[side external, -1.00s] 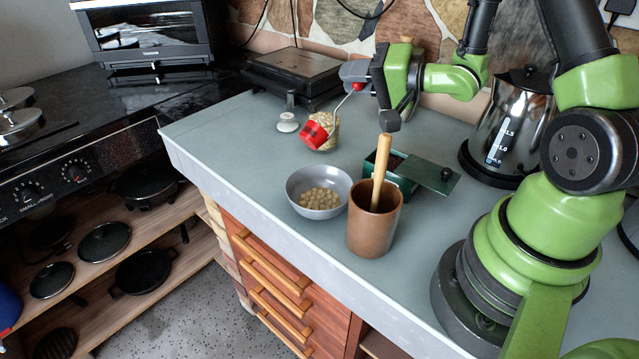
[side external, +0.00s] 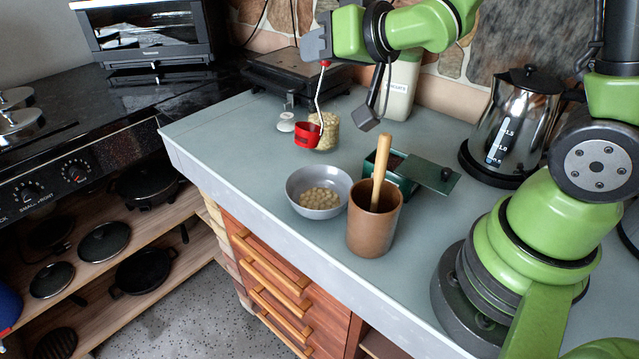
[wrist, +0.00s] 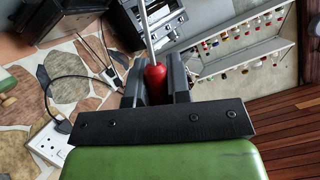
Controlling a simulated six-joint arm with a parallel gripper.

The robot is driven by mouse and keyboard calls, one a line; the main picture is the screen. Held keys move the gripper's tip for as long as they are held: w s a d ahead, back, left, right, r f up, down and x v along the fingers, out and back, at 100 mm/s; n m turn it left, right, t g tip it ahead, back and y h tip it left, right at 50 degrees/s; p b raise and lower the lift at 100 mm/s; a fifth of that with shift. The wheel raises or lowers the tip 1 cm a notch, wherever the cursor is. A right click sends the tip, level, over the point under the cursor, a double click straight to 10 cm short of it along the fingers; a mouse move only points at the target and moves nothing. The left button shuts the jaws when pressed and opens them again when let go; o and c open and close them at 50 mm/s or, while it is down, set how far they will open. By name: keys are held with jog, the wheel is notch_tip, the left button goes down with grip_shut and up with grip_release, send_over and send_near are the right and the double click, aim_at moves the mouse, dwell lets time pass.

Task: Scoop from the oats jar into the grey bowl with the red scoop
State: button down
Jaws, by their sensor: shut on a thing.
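My gripper (side external: 318,50) is shut on the handle of the red scoop (side external: 308,136). In the wrist view my gripper (wrist: 158,82) has the red handle end (wrist: 155,76) between its fingers. The scoop hangs on its thin metal rod with its cup low, in front of the oats jar (side external: 330,132) and partly overlapping it in the side view. I cannot tell whether the cup touches the jar or holds anything. The grey bowl (side external: 296,184) stands nearer the counter's front edge, with pale round pieces (side external: 320,199) in it.
A brown pot (side external: 374,232) with a wooden handle stands right of the bowl. A green box (side external: 391,180) is behind it. A small glass item with a white base (side external: 286,123) stands left of the jar. A kettle (side external: 510,120), black scale (side external: 295,73) and white container (side external: 401,85) stand farther back.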

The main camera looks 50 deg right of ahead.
aim_at(301, 124)
jog(key=shift+w+a+f+n+h, duration=0.1)
jog(key=shift+a+f+n+h, duration=0.45)
jog(key=shift+f, duration=0.7)
jog(key=shift+w+a+f+n+h, duration=0.1)
jog(key=shift+a+f+n, duration=0.2)
jog(key=shift+a+f, duration=0.8)
jog(key=shift+a+f+n+h, duration=0.35)
jog(key=shift+a+f+n, duration=0.1)
jog(key=shift+f, duration=1)
jog(key=w+d+r+m+g+h, duration=0.1)
jog(key=w+d+r+m+h, duration=0.25)
jog(key=w+d, duration=0.45)
jog(key=w+d+r+m+g+h, duration=0.25)
jog(key=w+d+r, duration=0.2)
jog(key=d, duration=0.65)
notch_tip(301, 124, down, 13)
jog(key=shift+s+t, duration=0.15)
jog(key=shift+t, duration=0.2)
jog(key=shift+f, duration=0.1)
